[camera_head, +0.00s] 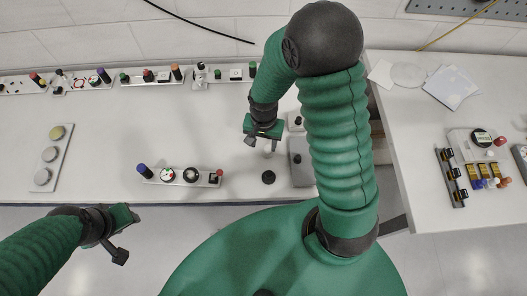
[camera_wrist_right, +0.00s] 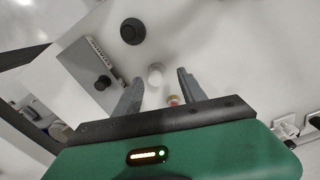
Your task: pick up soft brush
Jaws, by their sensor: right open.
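My right gripper (camera_head: 261,143) is open above the white table, left of the grey plate. It also shows in the right wrist view (camera_wrist_right: 160,78), its two fingers apart. Between and just beyond the fingers there are a small white rounded thing (camera_wrist_right: 155,73) and a small tan piece (camera_wrist_right: 173,100). They may be parts of the soft brush, but I cannot tell for sure. In the head view a small pale thing (camera_head: 268,153) shows just below the right gripper, partly hidden by it. My left gripper (camera_head: 126,238) is open and empty in front of the table's front edge.
A black round knob (camera_head: 268,177) stands near the right gripper. A grey plate (camera_head: 302,172) with a dark knob lies right of it. A strip with knobs (camera_head: 192,176) lies front-left, and panels with switches line the back. A second table (camera_head: 415,120) stands right.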

